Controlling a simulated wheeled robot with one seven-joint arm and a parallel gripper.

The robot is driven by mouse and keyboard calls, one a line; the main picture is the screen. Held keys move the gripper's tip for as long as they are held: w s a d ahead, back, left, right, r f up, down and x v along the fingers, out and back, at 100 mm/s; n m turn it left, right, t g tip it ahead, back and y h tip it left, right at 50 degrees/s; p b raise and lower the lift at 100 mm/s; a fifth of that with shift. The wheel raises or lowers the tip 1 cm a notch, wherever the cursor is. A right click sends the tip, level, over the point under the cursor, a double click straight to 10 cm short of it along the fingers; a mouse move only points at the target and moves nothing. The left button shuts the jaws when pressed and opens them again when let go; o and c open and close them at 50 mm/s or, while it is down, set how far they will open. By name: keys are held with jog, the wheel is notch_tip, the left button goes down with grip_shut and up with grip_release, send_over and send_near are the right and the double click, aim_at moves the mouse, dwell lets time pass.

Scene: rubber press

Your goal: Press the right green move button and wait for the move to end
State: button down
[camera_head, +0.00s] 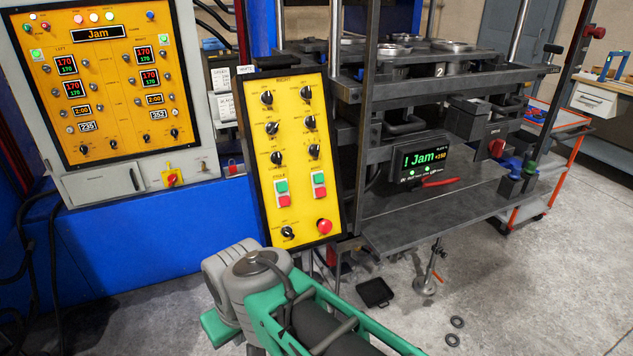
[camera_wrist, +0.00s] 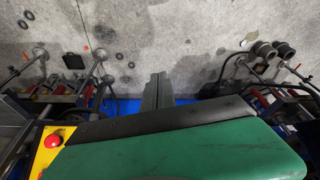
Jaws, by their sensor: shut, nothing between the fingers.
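In the head view the yellow control panel (camera_head: 294,222) headed RIGHT carries two green buttons, a left one (camera_head: 281,186) and a right one (camera_head: 319,178), each above a red button. A separate green knob (camera_head: 531,167) stands on the press's right front corner beside a blue one (camera_head: 515,164). I cannot tell from the labels which green control is the move button. My gripper (camera_wrist: 158,77) is shut and empty in the wrist view, above the floor and apart from any button. Its fingers are outside the head view, where only my arm shows.
The press display (camera_head: 427,157) reads "Jam", as does the left cabinet's screen (camera_head: 97,34). A red-handled tool (camera_head: 440,182) lies on the press's shelf (camera_head: 420,220). A red stop button (camera_head: 324,226) juts from the yellow panel. A black tray (camera_head: 375,292) lies on the floor.

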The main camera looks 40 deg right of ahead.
aim_at(320, 179)
jog(key=w+d+r+m+t, duration=0.35)
jog(key=w+d+m, duration=0.2)
jog(key=d, duration=0.35)
jog(key=w+d+r+m+t, duration=0.3)
jog(key=w+d+r+m, duration=0.1)
jog(key=d+m, duration=0.4)
jog(key=s+d+r+m+t+h, duration=0.1)
jog(key=s+d+r+m+h, duration=0.1)
jog(key=d+r+m, duration=0.2)
jog(key=s+d+r+m+t+h+p, duration=0.1)
jog(key=s+d+r+m+t, duration=0.1)
jog(key=d, duration=0.9)
notch_tip(320, 179, up, 2)
jog(key=shift+s+d+r+m+h, duration=0.15)
jog(key=shift+s+m+h, duration=0.3)
jog(key=shift+m, duration=0.6)
jog(key=shift+t, duration=0.25)
jog(key=p+x, duration=0.2)
jog(key=x, duration=1.2)
jog(key=shift+p, duration=0.4)
jog(key=shift+w, duration=0.1)
